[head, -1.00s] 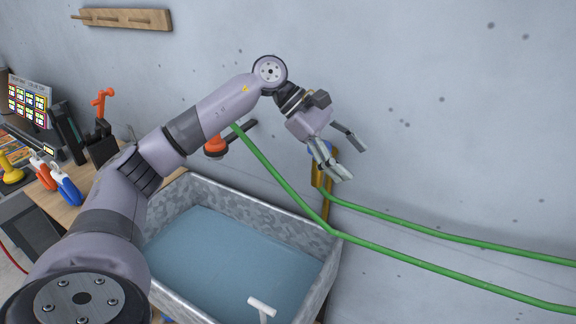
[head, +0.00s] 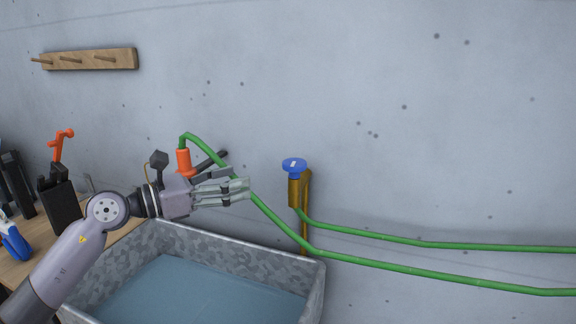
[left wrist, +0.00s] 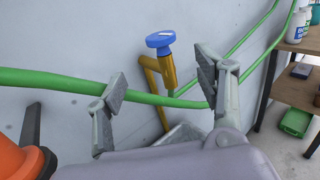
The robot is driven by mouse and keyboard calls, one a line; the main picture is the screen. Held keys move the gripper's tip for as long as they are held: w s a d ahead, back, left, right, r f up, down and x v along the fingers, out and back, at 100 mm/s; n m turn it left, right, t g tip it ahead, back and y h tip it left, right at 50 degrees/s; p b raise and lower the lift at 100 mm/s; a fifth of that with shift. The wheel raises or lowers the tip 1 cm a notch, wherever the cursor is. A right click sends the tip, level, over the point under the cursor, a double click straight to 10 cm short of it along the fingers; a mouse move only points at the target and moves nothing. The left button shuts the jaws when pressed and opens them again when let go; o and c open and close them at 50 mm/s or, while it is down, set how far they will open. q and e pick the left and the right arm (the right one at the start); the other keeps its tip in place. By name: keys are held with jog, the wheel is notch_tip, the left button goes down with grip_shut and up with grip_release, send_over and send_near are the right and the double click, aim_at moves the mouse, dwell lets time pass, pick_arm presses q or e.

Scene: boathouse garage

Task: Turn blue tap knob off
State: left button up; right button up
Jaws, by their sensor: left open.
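In the left wrist view the knob (left wrist: 160,40) and the yellow tap pipe (left wrist: 163,72) show between and beyond the two fingers. My left gripper (head: 240,187) is left of the knob, apart from it, with its fingers pointing right towards the tap. In the left wrist view the left gripper (left wrist: 165,90) is open and empty. My right gripper is not in view.
A green hose (head: 380,265) runs along the wall from the tap, passing behind my left gripper to an orange nozzle (head: 183,162). A metal basin (head: 318,285) with water stands below. A wooden peg rack (head: 90,59) hangs at upper left. The wall around the knob is clear.

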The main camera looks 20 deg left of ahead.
aim_at(295, 162)
pick_arm(q)
jog(key=p+x, duration=0.4)
jog(key=x, duration=1)
jog(key=shift+w+d+r+p, duration=0.1)
jog(key=shift+w+d+p, duration=0.15)
jog(key=shift+p, duration=0.15)
jog(key=shift+w+d, duration=0.25)
jog(key=shift+w, duration=0.05)
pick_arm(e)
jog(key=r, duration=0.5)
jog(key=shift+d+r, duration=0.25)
pick_arm(q)
jog(key=c, duration=1.1)
jog(key=m+g+h+b, duration=0.1)
jog(key=b, duration=0.3)
jog(key=shift+a+f, duration=0.1)
jog(key=shift+f, duration=0.3)
jog(key=shift+r+m+g+h+b, duration=0.3)
jog(key=shift+g+h+b, duration=0.1)
jog(key=shift+b, duration=0.2)
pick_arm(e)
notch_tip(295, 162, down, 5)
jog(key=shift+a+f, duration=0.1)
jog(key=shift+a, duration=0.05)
